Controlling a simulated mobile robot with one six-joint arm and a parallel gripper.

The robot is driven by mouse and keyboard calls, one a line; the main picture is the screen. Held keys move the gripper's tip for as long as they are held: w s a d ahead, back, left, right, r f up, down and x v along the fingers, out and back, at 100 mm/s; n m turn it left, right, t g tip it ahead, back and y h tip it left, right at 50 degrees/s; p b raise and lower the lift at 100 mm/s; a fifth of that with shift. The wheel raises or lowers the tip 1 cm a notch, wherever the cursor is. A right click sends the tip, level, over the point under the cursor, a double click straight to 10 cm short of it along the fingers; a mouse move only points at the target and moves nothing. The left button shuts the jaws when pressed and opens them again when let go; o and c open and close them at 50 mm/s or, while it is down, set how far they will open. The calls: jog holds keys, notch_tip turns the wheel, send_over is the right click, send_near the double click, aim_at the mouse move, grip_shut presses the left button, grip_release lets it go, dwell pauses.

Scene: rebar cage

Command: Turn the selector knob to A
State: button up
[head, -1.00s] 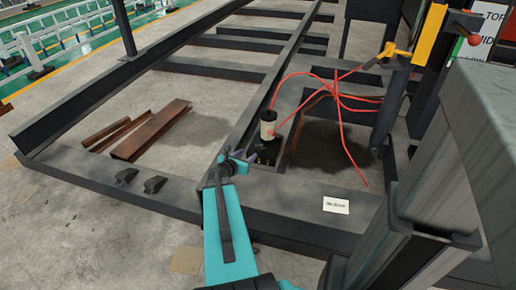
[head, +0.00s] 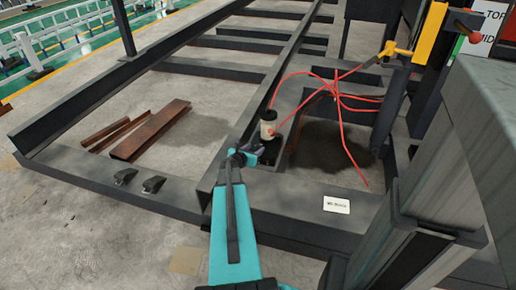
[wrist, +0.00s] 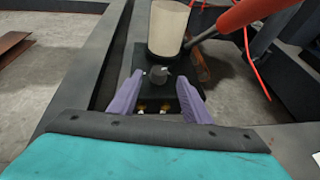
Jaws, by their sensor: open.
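The selector knob (wrist: 158,74) is a small grey knob on top of a black block (wrist: 160,94), seen in the wrist view. My gripper (wrist: 161,78) is open, with one purple finger on each side of the block and the knob between the fingertips. I cannot tell whether either finger touches it. No letter marks or pointer direction can be read. In the head view my gripper (head: 246,157) is at the near end of the cream cylinder's base and hides the knob.
A cream cylinder (wrist: 168,25) on a black base stands just beyond the knob. A red bar (wrist: 243,14) and red hoses (head: 338,100) lie to the right. Dark steel beams (head: 285,205) surround the spot. A white label (head: 336,205) lies on the near beam.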

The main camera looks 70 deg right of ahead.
aim_at(259, 146)
jog(key=shift+x, duration=2.4)
jog(key=shift+c, duration=0.2)
jog(key=c, duration=1)
